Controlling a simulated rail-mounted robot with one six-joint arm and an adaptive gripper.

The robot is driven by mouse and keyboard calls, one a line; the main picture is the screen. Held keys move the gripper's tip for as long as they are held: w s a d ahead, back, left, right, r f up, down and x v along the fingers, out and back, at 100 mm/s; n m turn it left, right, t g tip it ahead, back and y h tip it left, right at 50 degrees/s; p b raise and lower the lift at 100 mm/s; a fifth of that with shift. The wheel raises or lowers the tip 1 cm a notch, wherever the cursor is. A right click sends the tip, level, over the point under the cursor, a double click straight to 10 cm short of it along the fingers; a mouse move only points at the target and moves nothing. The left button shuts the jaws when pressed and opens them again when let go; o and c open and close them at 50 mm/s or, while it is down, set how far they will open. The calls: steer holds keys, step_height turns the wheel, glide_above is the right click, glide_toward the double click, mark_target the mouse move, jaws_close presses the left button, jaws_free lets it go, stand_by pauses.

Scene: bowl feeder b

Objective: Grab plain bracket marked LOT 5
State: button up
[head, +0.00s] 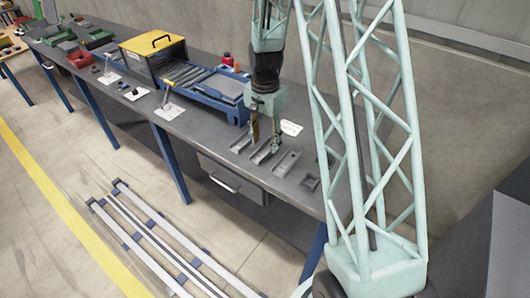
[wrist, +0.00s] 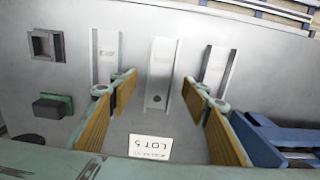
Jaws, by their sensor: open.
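Three grey channel-shaped brackets lie side by side on the grey bench. In the wrist view they are the left bracket (wrist: 107,55), the middle bracket (wrist: 161,65) with a dark round spot near its near end, and the right bracket (wrist: 216,70). A white card (wrist: 150,147) reading LOT 5 upside down lies in line with the middle bracket; it also shows in the head view (head: 291,128). My gripper (wrist: 160,84) is open and empty, its fingers on either side of the middle bracket's line. In the head view my gripper (head: 264,143) hangs over the brackets.
Left of the brackets in the wrist view are a square grey part (wrist: 46,45) and a dark block with green (wrist: 53,106). A blue roller conveyor (head: 222,92) with a yellow-topped box (head: 152,47) stands along the bench. The bench's front edge is close to the brackets.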

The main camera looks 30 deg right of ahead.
mark_target(265, 152)
steer(key=shift+f, duration=1.5)
steer(key=shift+c, duration=0.6)
steer(key=c, duration=0.9)
